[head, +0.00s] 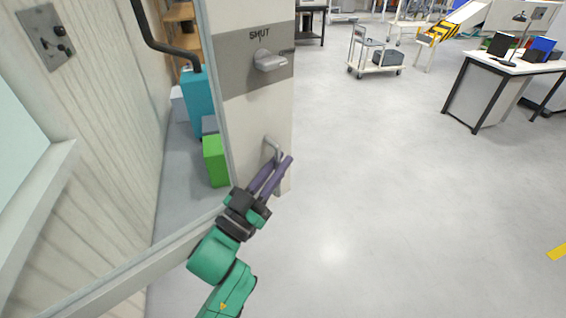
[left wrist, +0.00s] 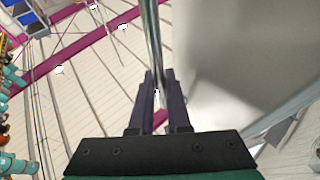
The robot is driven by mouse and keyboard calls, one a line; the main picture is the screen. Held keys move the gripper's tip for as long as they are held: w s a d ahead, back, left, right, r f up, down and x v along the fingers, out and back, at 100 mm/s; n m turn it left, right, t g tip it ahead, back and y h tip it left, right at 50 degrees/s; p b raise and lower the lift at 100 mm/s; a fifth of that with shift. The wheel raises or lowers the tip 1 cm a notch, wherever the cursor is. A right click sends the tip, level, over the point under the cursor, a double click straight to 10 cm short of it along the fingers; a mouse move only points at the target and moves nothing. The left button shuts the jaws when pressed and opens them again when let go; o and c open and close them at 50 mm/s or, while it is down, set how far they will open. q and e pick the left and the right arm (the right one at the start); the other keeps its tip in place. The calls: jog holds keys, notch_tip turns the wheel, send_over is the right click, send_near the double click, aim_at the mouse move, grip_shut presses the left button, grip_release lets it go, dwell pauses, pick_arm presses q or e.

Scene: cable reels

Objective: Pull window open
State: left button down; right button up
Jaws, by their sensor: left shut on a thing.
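The pale window panel (head: 240,130) stands upright in the middle left of the head view. It has a grey band (head: 235,80) marked "SHUT" with a lever (head: 269,61) on it. A metal pull handle (head: 271,143) sits lower on the panel. My green left arm reaches up from below, and its left gripper (head: 277,164) is shut on the pull handle with its purple fingers. In the left wrist view, the shiny handle bar (left wrist: 152,45) runs between the fingers (left wrist: 158,100). My right gripper is not in view.
Left of the panel, a green box (head: 215,160) and a teal box (head: 197,100) show behind its edge. A ribbed wall (head: 105,130) with a switch plate (head: 46,37) stands at left. The floor to the right is clear as far as a desk (head: 490,85) and a cart (head: 378,66).

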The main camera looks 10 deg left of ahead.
pick_arm(q)
jog(key=shift+s+d, duration=0.15)
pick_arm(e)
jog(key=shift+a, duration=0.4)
pick_arm(q)
jog(key=c, duration=1.2)
grip_release()
jog(key=shift+o, duration=0.2)
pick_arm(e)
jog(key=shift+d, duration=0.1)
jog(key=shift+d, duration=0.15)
pick_arm(q)
jog(key=b+v, duration=0.5)
jog(key=v, duration=0.9)
jog(key=shift+s+f, duration=0.2)
jog(key=shift+s, duration=0.05)
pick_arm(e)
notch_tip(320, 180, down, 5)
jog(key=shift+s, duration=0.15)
